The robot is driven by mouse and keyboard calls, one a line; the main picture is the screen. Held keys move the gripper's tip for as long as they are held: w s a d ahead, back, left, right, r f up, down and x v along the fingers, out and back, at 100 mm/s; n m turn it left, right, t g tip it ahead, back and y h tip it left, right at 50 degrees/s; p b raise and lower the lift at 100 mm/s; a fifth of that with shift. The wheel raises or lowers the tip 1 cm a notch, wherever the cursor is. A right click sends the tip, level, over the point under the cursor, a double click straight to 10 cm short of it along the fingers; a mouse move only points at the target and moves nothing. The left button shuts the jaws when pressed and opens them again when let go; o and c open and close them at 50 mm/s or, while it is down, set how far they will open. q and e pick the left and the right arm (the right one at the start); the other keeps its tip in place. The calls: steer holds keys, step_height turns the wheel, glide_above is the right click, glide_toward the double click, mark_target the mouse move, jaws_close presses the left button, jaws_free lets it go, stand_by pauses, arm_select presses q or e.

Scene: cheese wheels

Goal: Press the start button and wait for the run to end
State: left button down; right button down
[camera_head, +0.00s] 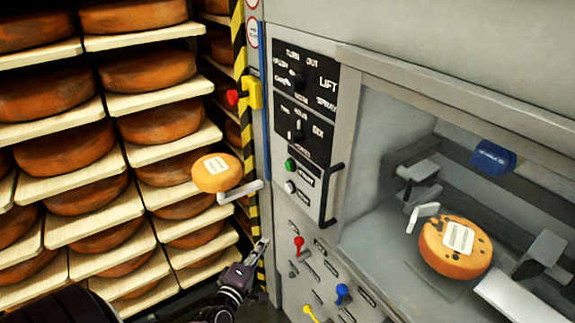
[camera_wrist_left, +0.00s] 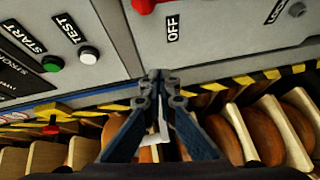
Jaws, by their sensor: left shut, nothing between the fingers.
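The green start button (camera_head: 290,164) sits on the machine's grey front panel, above a white test button (camera_head: 290,187). In the left wrist view the green button (camera_wrist_left: 53,64) is at the upper left, next to the white button (camera_wrist_left: 88,55). My left gripper (camera_head: 261,246) is below and left of both buttons in the head view. Its fingers are closed together with nothing between them, apart from the panel buttons; they also show in the left wrist view (camera_wrist_left: 160,84). My right gripper is not in view.
A black handle (camera_head: 331,194) projects right of the buttons. A cheese wheel (camera_head: 217,173) sits on a pale bracket left of the panel. Cheese racks fill the left. Red (camera_head: 298,243), blue and yellow levers stand below.

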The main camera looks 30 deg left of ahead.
mark_target(289, 166)
arm_select(q)
steer(key=a+r+n+t+y, duration=0.2)
steer(key=r+n, duration=0.7)
steer(key=r, duration=1.1)
steer(key=shift+w+a+r+n+t+y+p, duration=0.3)
steer(key=shift+w+a+n+y+p, duration=0.15)
steer(key=shift+a+y, duration=0.75)
steer(key=shift+f, duration=0.1)
steer(key=w+d, duration=0.3)
steer(key=w, duration=0.5)
steer(key=shift+d, duration=0.25)
steer(key=shift+w, duration=0.15)
steer(key=shift+w+d, duration=0.15)
steer(key=shift+w, duration=0.1)
